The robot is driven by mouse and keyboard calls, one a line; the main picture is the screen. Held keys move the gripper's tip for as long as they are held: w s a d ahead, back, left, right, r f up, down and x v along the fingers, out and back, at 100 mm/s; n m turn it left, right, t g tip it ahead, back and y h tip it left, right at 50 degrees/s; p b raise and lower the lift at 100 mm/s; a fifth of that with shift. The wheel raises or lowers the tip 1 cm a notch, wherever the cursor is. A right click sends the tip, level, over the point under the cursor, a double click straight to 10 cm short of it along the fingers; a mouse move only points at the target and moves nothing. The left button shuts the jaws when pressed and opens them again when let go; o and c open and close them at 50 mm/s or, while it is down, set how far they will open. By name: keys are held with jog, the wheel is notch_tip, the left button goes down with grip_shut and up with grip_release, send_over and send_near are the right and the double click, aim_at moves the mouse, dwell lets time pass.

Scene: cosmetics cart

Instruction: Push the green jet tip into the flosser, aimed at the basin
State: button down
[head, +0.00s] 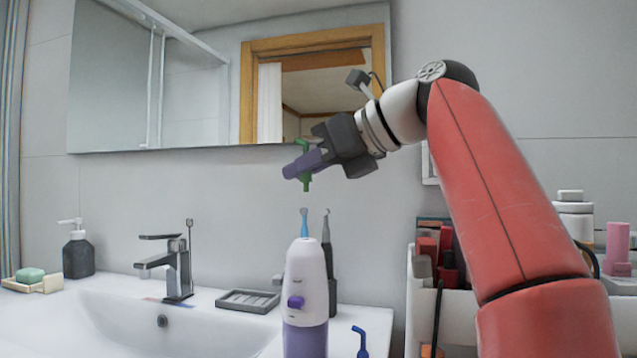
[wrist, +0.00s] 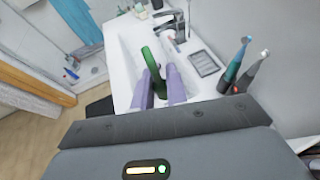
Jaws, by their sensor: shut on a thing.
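The green jet tip (head: 307,182) is held between the purple fingers of my gripper (head: 298,168), which is shut on it. The tip is upright, stem down, with its bent end above the fingers. In the wrist view the tip (wrist: 151,58) arches between the fingertips (wrist: 160,88), with the basin (wrist: 128,90) beyond it. The flosser (head: 305,265), white with a purple button and lower part, stands upright on the counter. The green tip is above the flosser, clearly apart from it. I cannot make out the flosser in the wrist view.
Two toothbrushes (head: 328,255) stand close behind the flosser, also in the wrist view (wrist: 236,72). A grey soap dish (head: 248,301), the tap (head: 176,265) and the basin (head: 130,318) lie left. A filled cart (head: 408,300) stands right.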

jog(key=shift+r, duration=0.1)
dwell(0.3)
notch_tip(320, 180, down, 6)
jog(key=b, duration=0.5)
jog(key=shift+r, duration=0.1)
jog(key=shift+p, duration=0.65)
dwell(1.6)
jog(key=shift+f+b, duration=1.05)
jog(key=shift+f, duration=0.25)
jog(key=c, duration=1.3)
grip_release()
